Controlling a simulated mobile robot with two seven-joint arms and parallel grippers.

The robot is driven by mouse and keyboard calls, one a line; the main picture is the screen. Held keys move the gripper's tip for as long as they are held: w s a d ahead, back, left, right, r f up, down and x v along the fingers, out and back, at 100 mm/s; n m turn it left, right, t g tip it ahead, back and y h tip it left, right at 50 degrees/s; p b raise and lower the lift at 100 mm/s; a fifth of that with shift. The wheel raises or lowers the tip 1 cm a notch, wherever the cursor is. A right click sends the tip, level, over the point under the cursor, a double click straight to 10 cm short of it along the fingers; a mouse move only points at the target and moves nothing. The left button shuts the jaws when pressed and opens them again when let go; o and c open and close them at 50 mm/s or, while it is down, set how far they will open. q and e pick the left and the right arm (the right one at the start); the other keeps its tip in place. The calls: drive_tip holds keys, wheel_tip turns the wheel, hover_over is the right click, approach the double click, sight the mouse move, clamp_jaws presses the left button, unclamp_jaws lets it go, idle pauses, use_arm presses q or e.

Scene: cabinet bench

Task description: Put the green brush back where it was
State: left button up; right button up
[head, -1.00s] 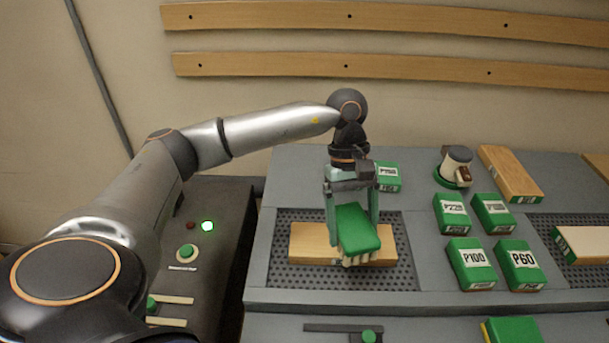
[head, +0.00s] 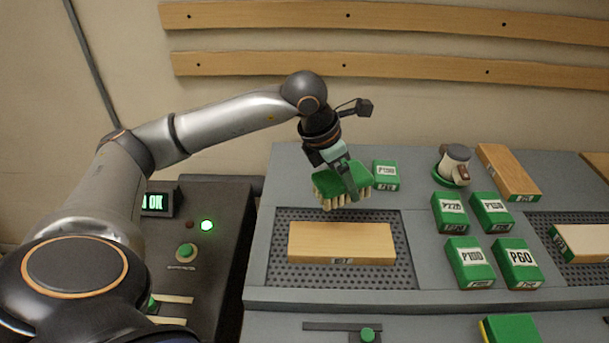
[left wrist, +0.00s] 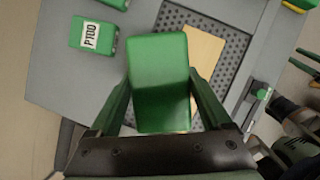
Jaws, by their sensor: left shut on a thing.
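The green brush (head: 329,183) has a green back and pale bristles that point down. My left gripper (head: 348,180) is shut on it and holds it in the air above the back edge of the perforated recess. In the left wrist view the brush's green back (left wrist: 158,75) fills the space between the two fingers (left wrist: 158,100). A wooden block (head: 342,243) lies flat on the perforated recess (head: 385,275), below and in front of the brush, with nothing on it. My right gripper is not in view.
Several labelled green blocks, among them P60 (head: 518,262) and P100 (head: 470,262), stand right of the recess. A white-and-green round tool (head: 455,163) and a wooden board (head: 508,172) are behind them. A control box with a lit green lamp (head: 207,225) is at left.

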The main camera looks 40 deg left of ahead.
use_arm(q)
drive_tip(key=n, duration=0.1)
drive_tip(key=w+a+r+n+y, duration=0.1)
drive_tip(key=n, duration=0.1)
drive_tip(key=a+n, duration=0.1)
drive_tip(key=n, duration=0.1)
drive_tip(key=shift+w+r+y, duration=0.2)
drive_tip(key=shift+r+y, duration=0.15)
drive_tip(key=shift+y, duration=0.05)
drive_tip(key=w+a+f+n, duration=0.1)
drive_tip(key=w+a+f, duration=0.1)
drive_tip(key=a, duration=0.2)
drive_tip(key=w+a+f+n+y+p, duration=0.1)
drive_tip(key=w+a+f, duration=0.1)
drive_tip(key=a, duration=0.3)
drive_tip(key=w+a+f+n+p, duration=0.1)
drive_tip(key=a+f, duration=0.3)
drive_tip(key=a, duration=0.1)
drive_tip(key=shift+w+n, duration=0.3)
drive_tip(key=shift+w, duration=0.1)
drive_tip(key=shift+a+f, duration=0.15)
drive_tip(key=f, duration=0.3)
drive_tip(key=shift+w+a+p, duration=0.1)
drive_tip(key=shift+a+p, duration=0.15)
drive_tip(key=shift+p, duration=0.1)
drive_tip(key=shift+f, duration=0.3)
